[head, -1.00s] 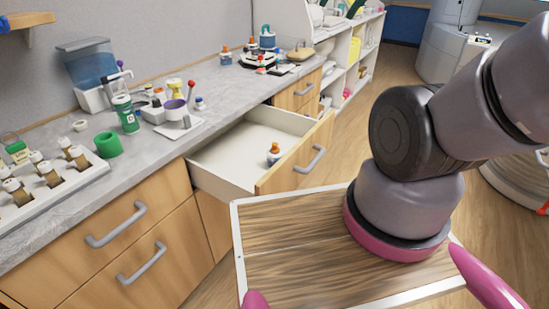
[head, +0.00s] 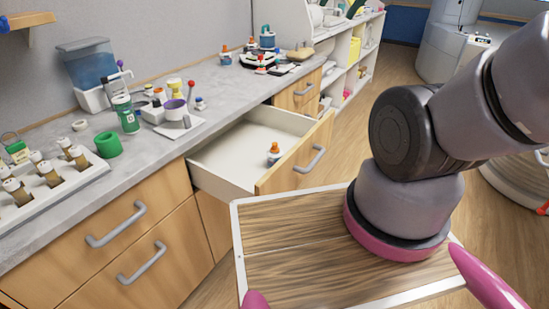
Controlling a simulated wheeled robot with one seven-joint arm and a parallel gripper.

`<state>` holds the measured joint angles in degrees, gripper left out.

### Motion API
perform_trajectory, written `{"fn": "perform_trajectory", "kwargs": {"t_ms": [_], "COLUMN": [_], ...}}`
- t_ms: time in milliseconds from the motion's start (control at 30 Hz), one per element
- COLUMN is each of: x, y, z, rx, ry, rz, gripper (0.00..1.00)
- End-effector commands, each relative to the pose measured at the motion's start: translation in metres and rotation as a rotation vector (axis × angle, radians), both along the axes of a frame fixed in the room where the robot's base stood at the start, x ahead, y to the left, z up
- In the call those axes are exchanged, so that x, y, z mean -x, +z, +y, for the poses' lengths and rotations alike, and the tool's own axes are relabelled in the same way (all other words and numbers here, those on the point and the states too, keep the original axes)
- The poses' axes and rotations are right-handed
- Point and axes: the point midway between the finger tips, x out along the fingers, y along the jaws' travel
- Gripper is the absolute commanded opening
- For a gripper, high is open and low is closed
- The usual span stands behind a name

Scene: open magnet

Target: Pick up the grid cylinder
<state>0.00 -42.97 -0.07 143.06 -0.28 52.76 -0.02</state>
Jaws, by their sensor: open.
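No object can be clearly told to be the grid cylinder. A small bottle (head: 273,155) with an orange cap and a white and dark blue body stands upright in the open drawer (head: 225,163), near its front panel. Other small cylindrical things stand on the counter, among them a green-and-white jar (head: 125,114), a green ring-shaped cup (head: 108,145) and a purple-rimmed cup (head: 175,109). My gripper is not in view. Only upper parts of my arm show at the right, well apart from the drawer.
The grey counter (head: 60,215) runs along the wall above wooden cabinets. A white rack (head: 85,178) of capped vials stands at the left. The drawer sticks out into the room and is mostly empty. A white shelf (head: 340,75) stands farther back. Wooden floor is clear beyond the drawer.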

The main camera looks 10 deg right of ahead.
Motion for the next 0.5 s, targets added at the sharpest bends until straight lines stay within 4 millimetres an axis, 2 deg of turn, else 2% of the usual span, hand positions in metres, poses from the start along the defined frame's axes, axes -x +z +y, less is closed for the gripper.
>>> {"fn": "perform_trajectory", "kwargs": {"t_ms": [33,67,100,167,267,367,500], "x": [0.000,0.000,0.000,-0.003,-0.013,-0.032,-0.065], "y": [0.000,0.000,0.000,-0.002,-0.010,-0.026,-0.058], "z": [0.000,0.000,0.000,-0.001,-0.004,-0.008,-0.015], "rx": [0.000,0.000,0.001,0.008,0.046,0.123,0.268], "ry": [0.000,0.000,0.001,0.008,0.038,0.100,0.219], "rz": [0.000,0.000,0.001,0.009,0.047,0.112,0.221], "gripper": [0.57,0.65,0.80,1.00,1.00,1.00,1.00]}}
